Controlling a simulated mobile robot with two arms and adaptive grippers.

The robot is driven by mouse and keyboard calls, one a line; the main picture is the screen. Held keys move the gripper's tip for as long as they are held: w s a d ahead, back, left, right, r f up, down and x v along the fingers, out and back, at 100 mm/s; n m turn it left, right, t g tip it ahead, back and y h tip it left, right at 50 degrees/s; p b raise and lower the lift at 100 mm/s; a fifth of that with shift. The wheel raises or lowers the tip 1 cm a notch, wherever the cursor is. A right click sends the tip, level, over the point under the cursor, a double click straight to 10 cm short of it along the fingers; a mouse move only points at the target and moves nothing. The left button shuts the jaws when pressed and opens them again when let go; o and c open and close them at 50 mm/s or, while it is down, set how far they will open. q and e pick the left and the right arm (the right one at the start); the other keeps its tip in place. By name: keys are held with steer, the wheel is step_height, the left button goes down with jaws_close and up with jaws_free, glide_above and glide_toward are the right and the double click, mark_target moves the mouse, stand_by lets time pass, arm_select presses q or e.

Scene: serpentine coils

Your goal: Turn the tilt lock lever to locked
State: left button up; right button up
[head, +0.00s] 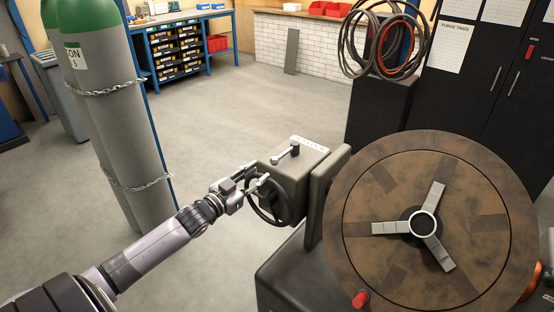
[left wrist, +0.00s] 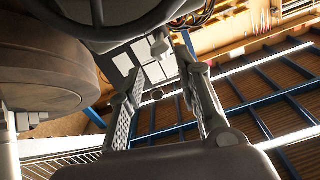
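The tilt lock lever (head: 285,153) is a short metal handle with a dark knob on top of the grey gearbox (head: 308,163). A small label strip lies behind it, too small to read. My left gripper (head: 258,175) is just left of the gearbox, beside the dark handwheel (head: 269,205) and apart from the lever. In the left wrist view its two fingers (left wrist: 165,78) are spread with nothing between them. The handwheel rim (left wrist: 100,38) crosses the top of that view. I cannot make out the lever for certain there. My right gripper is not in view.
The big round turntable (head: 376,235) with a three-armed centre stands right of the gearbox. Green-and-grey gas cylinders (head: 112,120) held by chains stand at left. The floor (head: 240,105) between is clear.

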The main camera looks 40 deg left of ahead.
mark_target(277, 158)
arm_select(q)
steer(key=w, duration=0.9)
steer(key=shift+w+d, duration=0.35)
steer(key=shift+d, duration=0.05)
steer(key=shift+c, duration=0.2)
jaws_close()
